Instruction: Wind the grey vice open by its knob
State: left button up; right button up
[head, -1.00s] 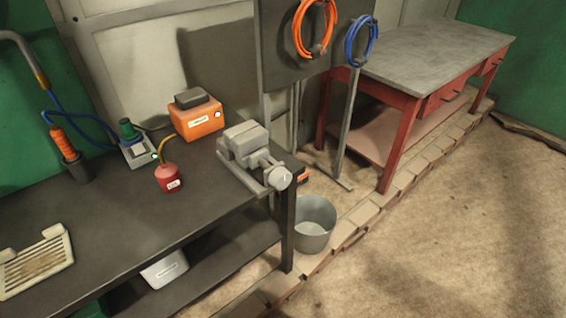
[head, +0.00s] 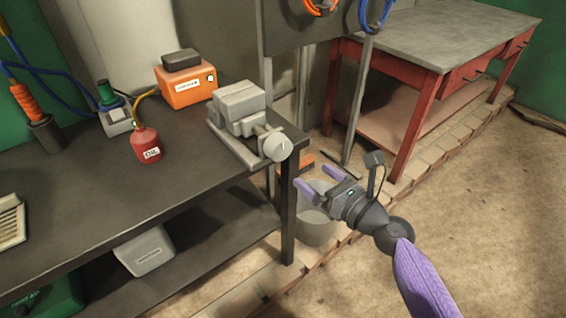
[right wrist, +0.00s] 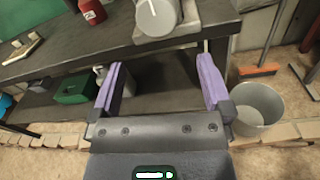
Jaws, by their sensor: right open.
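The grey vice (head: 238,108) sits at the right end of the dark workbench. Its round light-grey knob (head: 274,146) faces the front right and carries a pale line mark. The knob (right wrist: 157,16) also shows at the top of the right wrist view, cut by the frame edge. My right gripper (head: 317,180) is open and empty, in front of the bench end, to the right of and lower than the knob in the head view. In the right wrist view its two purple fingers (right wrist: 160,86) are apart, with the knob beyond them. My left gripper is not in view.
The dark workbench (head: 110,190) also bears a red oil can (head: 146,145) and an orange box (head: 187,87). A grey bucket (head: 316,224) stands on the floor behind my right gripper. A red table (head: 430,50) stands at the back right. Open floor lies at the right.

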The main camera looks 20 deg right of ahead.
aim_at(284, 151)
jog(key=x, duration=0.3)
jog(key=b+x, duration=0.1)
jog(key=x, duration=0.5)
jog(key=shift+a+r, duration=0.1)
jog(key=shift+r, duration=0.3)
jog(key=shift+w+a+b, duration=0.15)
jog(key=shift+w+b, duration=0.15)
jog(key=shift+w, duration=0.1)
jog(key=c, duration=1)
jog(key=shift+c, duration=0.2)
